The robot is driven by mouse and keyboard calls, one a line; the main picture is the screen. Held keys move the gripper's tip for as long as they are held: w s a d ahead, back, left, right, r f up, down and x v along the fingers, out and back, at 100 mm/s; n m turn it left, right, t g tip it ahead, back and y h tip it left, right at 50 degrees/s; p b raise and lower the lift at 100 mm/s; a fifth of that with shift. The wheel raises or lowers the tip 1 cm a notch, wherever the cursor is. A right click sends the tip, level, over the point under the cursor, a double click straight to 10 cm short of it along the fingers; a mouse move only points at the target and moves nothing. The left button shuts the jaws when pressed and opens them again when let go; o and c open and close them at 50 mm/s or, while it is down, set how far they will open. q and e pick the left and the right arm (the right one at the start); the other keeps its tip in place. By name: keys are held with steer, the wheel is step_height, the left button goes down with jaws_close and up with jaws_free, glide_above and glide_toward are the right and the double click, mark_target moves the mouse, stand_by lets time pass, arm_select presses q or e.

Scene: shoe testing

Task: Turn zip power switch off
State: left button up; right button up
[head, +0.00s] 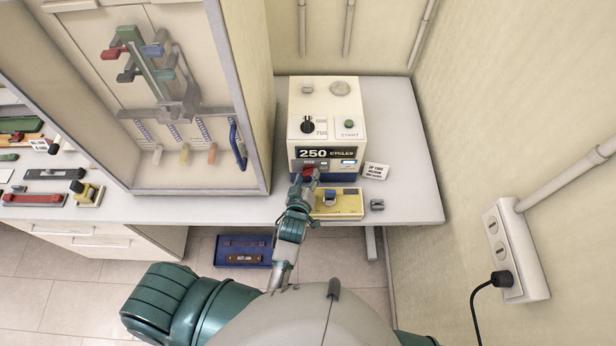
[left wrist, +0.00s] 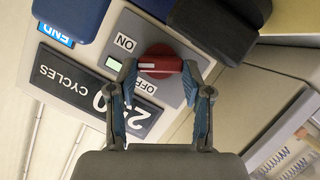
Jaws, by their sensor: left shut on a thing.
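The zip tester (head: 321,125) is a white and blue box on the table, with a display reading 250 CYCLES. Its red power switch (head: 309,171) is a rotary knob on the lower front panel. In the left wrist view the red switch (left wrist: 160,62) sits beside ON and OFF labels, and its white mark faces left, roughly between them. My left gripper (head: 306,178) is shut on the switch, with one fingertip on each side of it in the left wrist view (left wrist: 160,75). My right gripper is not in view.
A yellow device (head: 338,203) sits on the table just below the tester. A tall cabinet (head: 240,60) rises to the left, and a wall socket (head: 515,250) is at right. The table's right end is mostly clear.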

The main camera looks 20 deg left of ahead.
arm_select(q)
steer(key=shift+r+n+h, duration=0.1)
steer(key=shift+n+h, duration=0.2)
steer(key=shift+n, duration=0.1)
stand_by(0.3)
steer(key=o, duration=1.1)
steer(key=shift+w, duration=0.1)
steer(key=shift+c, duration=0.2)
steer(key=shift+o, duration=0.5)
steer(key=shift+w, duration=0.15)
steer(key=shift+f+v, duration=0.2)
steer(key=shift+v, duration=3.55)
